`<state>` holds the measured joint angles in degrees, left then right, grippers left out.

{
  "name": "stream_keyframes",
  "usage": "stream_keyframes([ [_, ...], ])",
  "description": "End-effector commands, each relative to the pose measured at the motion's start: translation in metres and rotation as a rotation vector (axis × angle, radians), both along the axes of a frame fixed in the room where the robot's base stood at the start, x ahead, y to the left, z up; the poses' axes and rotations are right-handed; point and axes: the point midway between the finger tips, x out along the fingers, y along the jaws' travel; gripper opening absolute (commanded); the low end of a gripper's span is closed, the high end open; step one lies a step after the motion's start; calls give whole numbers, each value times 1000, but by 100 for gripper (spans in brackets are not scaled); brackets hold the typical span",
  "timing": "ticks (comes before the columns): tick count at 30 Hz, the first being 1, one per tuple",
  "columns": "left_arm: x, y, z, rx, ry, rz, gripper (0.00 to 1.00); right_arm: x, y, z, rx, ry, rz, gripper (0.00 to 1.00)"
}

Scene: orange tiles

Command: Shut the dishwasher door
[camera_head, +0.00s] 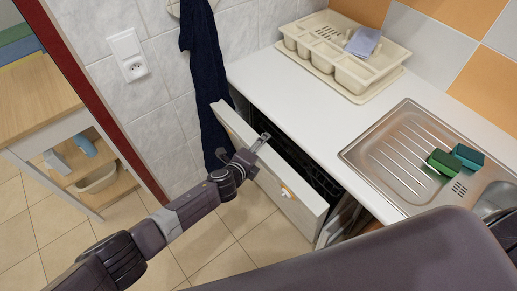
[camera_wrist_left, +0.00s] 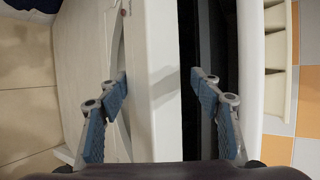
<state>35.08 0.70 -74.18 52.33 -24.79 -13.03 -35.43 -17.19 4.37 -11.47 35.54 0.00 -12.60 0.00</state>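The white dishwasher door (camera_head: 303,205) is partly open, leaning out from under the counter, with a dark gap behind its top edge. My left gripper (camera_head: 262,141) is at the door's top edge, near its middle. In the left wrist view, the two fingers of my left gripper (camera_wrist_left: 160,86) are spread apart, with the door's edge (camera_wrist_left: 152,35) between them. One finger is on the outer side, the other over the dark opening (camera_wrist_left: 192,50). I cannot tell whether either finger touches the door. My right gripper is not in view; a dark arm part of mine fills the lower right.
The white counter (camera_head: 290,90) above holds a cream dish rack (camera_head: 345,68) and a steel sink (camera_head: 390,150) with green sponges (camera_head: 442,162). A dark towel (camera_head: 203,75) hangs beside the door. A wooden shelf unit (camera_head: 45,90) stands left. The tiled floor before the door is clear.

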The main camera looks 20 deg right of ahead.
Motion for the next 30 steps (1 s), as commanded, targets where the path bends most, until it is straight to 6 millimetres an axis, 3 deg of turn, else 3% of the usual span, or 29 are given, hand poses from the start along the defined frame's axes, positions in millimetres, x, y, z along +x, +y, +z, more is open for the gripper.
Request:
stream_keyframes([
  [16,-6,7,2,5,-1,1,56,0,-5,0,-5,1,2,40],
  [30,-41,37,25,5,3,-1,56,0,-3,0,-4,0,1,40],
])
